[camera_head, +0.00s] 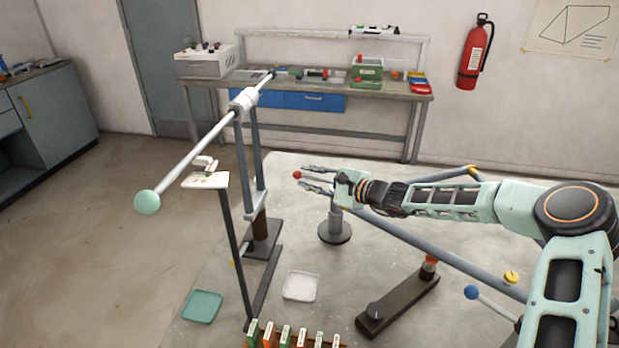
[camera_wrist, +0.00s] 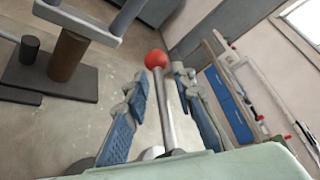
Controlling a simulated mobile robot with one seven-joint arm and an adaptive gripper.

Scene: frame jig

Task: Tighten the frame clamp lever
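A lever with a red ball knob (camera_wrist: 155,60) shows in the wrist view, its grey rod (camera_wrist: 166,110) running between the fingers of my gripper (camera_wrist: 162,84). The fingers are spread on both sides of the rod, with a visible gap at the right finger. In the head view the red knob (camera_head: 297,175) sits at the open fingertips of my gripper (camera_head: 304,176), above the bench. A blue-grey frame tube (camera_head: 430,248) runs from beneath my gripper to the lower right. A grey post on a round base (camera_head: 335,231) stands below. The lever's pivot is hidden.
A tall stand (camera_head: 259,158) with a long rod and pale green ball (camera_head: 147,202) rises at the left. A blue-knobbed lever (camera_head: 472,292) is at lower right. A green tray (camera_head: 203,307) and white tray (camera_head: 301,273) lie in front. A dark bar (camera_head: 398,303) lies beside them.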

